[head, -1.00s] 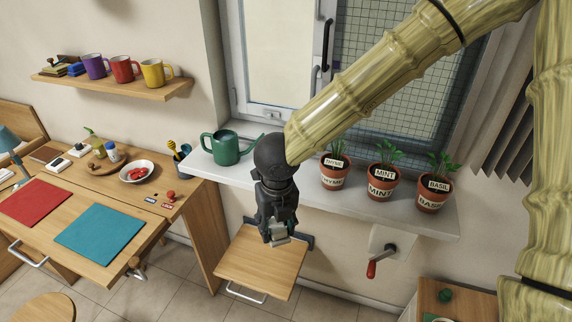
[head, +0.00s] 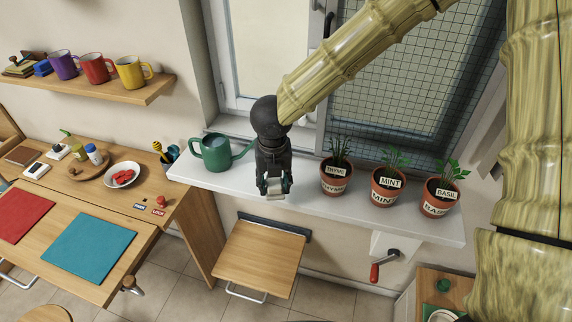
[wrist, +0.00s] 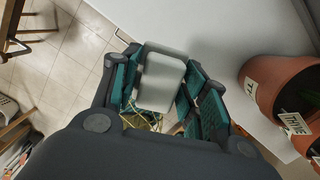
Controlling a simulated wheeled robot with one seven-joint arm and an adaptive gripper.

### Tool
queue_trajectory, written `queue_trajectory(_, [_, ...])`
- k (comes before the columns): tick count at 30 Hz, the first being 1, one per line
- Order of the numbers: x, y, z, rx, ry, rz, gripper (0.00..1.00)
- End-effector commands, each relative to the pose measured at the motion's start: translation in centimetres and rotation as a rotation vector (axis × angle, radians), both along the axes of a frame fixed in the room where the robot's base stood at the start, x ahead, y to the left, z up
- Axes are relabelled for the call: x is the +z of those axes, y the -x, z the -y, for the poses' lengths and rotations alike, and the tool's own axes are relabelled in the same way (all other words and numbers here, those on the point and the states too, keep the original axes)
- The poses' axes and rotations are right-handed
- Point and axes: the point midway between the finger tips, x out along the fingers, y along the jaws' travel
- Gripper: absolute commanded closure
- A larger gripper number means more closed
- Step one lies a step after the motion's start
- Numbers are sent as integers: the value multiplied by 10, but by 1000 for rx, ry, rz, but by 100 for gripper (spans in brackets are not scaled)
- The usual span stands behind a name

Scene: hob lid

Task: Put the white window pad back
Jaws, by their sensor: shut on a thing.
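The white window pad (wrist: 161,80) is a pale rounded block between the teal-lined fingers of my gripper (wrist: 165,95) in the wrist view. In the head view my gripper (head: 273,190) points down at the front edge of the white windowsill (head: 225,181), with the pad (head: 275,197) showing at its fingertips. My gripper is shut on the pad. It is between the green watering can and the thyme pot. I cannot tell whether the pad touches the sill. The window (head: 395,90) is behind my arm, which hides part of its frame.
The green watering can (head: 214,153) stands close to the left of my gripper. Pots of thyme (head: 335,181), mint (head: 386,187) and basil (head: 438,200) stand to the right on the sill. Below are a wooden fold-down seat (head: 258,256) and a red-handled crank (head: 376,271).

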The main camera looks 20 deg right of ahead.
Motion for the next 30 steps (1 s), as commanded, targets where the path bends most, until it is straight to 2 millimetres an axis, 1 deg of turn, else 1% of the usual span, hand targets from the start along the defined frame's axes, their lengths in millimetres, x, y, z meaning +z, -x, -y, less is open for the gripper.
queue_trajectory(1, [1, -9, 7, -4, -1, -3, 78])
queue_trajectory(6, [-2, -37, 28, -5, 0, -3, 78])
queue_trajectory(12, [-6, -60, 45, -3, -1, -2, 78])
queue_trajectory(21, [-8, -73, 56, -2, 0, -2, 78])
queue_trajectory(30, [-39, -73, 55, 0, 2, -2, 78])
